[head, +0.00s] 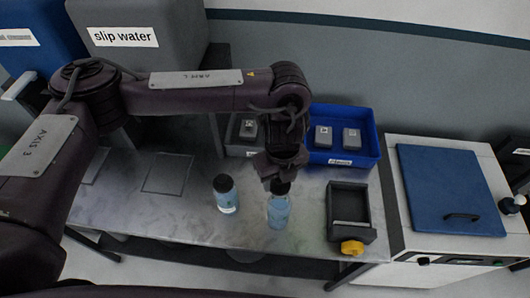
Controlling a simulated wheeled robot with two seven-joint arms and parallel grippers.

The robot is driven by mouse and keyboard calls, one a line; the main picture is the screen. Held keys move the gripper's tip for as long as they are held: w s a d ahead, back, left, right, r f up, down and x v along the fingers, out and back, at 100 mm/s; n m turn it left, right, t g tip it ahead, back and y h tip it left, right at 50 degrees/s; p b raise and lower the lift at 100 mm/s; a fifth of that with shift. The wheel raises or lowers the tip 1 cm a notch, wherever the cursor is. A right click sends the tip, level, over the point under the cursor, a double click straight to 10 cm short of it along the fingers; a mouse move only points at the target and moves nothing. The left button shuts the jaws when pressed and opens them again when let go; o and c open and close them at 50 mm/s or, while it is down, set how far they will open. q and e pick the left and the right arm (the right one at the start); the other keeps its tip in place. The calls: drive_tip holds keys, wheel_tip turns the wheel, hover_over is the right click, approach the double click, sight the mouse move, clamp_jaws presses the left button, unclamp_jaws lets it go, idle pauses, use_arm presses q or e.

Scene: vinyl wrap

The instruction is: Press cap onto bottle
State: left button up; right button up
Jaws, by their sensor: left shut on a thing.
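A bottle of pale blue liquid (278,212) stands upright near the front edge of the metal table. A dark cap (281,188) is at its top; I cannot tell how firmly it sits there. My left gripper (281,178) points down from above and is shut on the cap, its fingers partly hidden by the wrist. A second bottle (227,198) with a dark cap and blue liquid stands to the left, apart from the gripper. My right gripper is not in view.
A black fixture with a yellow knob (352,247) lies right of the bottle. A blue bin (372,158) and a grey bin (236,148) hold grey blocks behind. A blue-lidded machine (450,190) stands at right. The table's left part (125,205) is mostly clear.

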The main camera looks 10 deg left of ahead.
use_arm(q)
drive_tip(key=shift+s+d+r, duration=0.2)
drive_tip(key=shift+s, duration=0.1)
drive_tip(key=shift+s+f, duration=0.1)
drive_tip(key=shift+d+f+b, duration=0.15)
drive_tip(key=shift+f+b, duration=0.5)
drive_tip(key=shift+f, duration=0.1)
wheel_tip(320, 180, down, 3)
drive_tip(key=b, duration=0.3)
drive_tip(key=shift+f, duration=0.15)
drive_tip(key=shift+f+b, duration=0.5)
drive_tip(key=shift+f, duration=0.3)
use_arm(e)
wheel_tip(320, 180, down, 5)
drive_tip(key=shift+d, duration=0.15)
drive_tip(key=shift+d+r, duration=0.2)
